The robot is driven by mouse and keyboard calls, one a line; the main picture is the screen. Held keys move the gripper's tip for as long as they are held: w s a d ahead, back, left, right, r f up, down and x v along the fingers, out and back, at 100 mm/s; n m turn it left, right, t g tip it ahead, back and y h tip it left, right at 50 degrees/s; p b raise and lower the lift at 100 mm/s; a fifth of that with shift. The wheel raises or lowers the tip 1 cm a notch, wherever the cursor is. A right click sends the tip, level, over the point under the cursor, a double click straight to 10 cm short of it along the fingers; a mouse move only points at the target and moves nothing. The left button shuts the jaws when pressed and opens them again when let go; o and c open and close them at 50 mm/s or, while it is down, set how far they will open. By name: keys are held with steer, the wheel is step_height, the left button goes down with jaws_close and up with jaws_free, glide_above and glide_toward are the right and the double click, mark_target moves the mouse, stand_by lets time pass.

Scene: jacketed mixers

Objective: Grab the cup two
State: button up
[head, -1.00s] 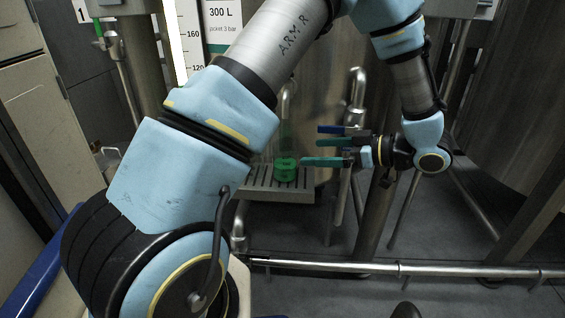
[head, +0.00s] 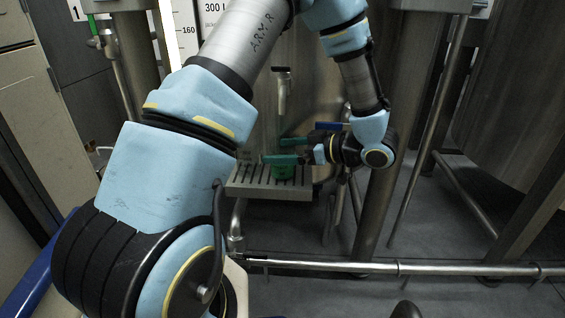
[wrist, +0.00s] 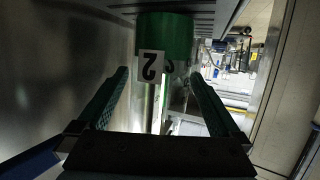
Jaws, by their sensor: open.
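The green cup (head: 284,174) stands on a slotted metal shelf (head: 240,190) below a tap, partly hidden by my gripper in the head view. In the wrist view the green cup (wrist: 178,32) is at the top, with a white label that reads 2, upside down in the picture. My gripper (head: 272,150) is open, with its teal fingers at the cup's upper part in the head view. In the wrist view my gripper (wrist: 158,72) points at the cup, its two fingers apart with nothing between them. The cup appears just beyond the fingertips; I cannot tell whether they touch it.
A steel tap (head: 282,92) hangs above the shelf, in front of a large steel vessel (head: 425,90). A horizontal pipe (head: 450,269) runs low across the front. Upright legs and slanted pipes stand right of the shelf. A cabinet (head: 28,105) is at the left.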

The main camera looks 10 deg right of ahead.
steer(key=shift+r, duration=0.1)
jaws_close()
stand_by(0.6)
